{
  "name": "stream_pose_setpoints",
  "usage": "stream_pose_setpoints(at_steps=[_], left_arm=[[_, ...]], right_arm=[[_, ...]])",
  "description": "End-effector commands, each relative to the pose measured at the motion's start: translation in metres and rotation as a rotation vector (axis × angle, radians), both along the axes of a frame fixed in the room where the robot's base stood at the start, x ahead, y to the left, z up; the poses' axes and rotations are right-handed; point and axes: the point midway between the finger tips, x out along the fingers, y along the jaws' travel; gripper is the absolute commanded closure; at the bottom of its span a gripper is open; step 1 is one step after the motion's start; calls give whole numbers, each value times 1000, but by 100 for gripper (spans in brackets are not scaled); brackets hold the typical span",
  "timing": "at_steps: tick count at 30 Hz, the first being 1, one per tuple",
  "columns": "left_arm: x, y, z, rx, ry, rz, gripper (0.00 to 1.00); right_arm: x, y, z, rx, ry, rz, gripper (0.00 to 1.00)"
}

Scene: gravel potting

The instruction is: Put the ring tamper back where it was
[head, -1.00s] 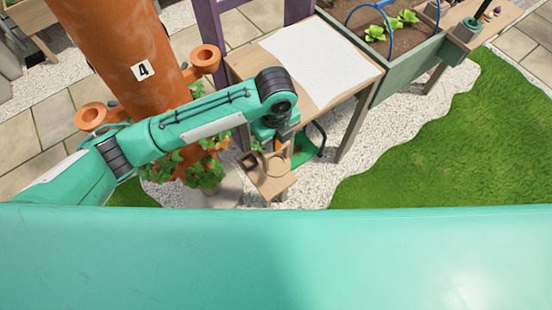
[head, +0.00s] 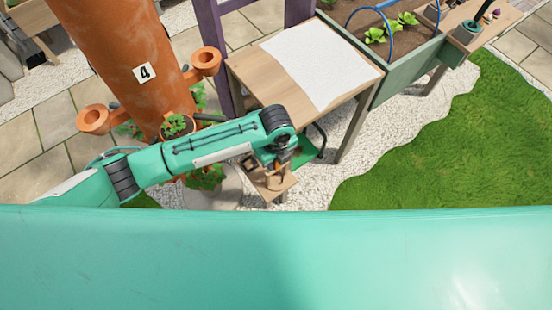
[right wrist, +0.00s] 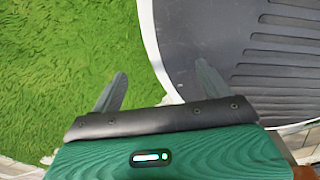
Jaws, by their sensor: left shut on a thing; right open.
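My left gripper (head: 279,166) points down over a small wooden stand (head: 265,190) in the head view. It is shut on a small brown thing at its fingertips, apparently the ring tamper (head: 280,181). The tamper is at the stand's top, at its right part; I cannot tell whether it touches the wood. The gripper and wrist hide much of it. A small dark square thing (head: 248,162) is at the stand's back left. My right gripper (right wrist: 160,76) is open and empty in the right wrist view.
A wooden table (head: 262,85) with a white sheet (head: 315,62) stands behind the stand. A terracotta tower planter (head: 115,50) rises at the left. A green raised bed (head: 405,72) is at the back right. Grass (head: 450,150) is open at the right.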

Motion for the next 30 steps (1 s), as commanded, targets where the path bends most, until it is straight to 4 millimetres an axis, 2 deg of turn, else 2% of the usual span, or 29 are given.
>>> stream_pose_setpoints(at_steps=[3,4,6,7,15,19,23,30], left_arm=[[0,0,-3,0,0,1,94],[0,0,-3,0,0,1,65],[0,0,-3,0,0,0,51],[0,0,-3,0,0,1,49],[0,0,-2,0,0,1,49],[1,0,8,-2,-3,0,49],[1,-1,30,-3,-4,0,49],[1,-1,83,-2,-4,0,49]], right_arm=[[0,-2,0,-2,0,1,21],[0,-2,0,-2,0,1,21],[0,-3,0,-3,-1,1,21],[0,-4,0,-4,-1,1,21],[1,-6,0,-6,0,1,21],[1,-6,-1,-6,0,1,21],[2,-6,-3,-6,0,0,21],[16,-3,-4,-3,-17,-1,21]])
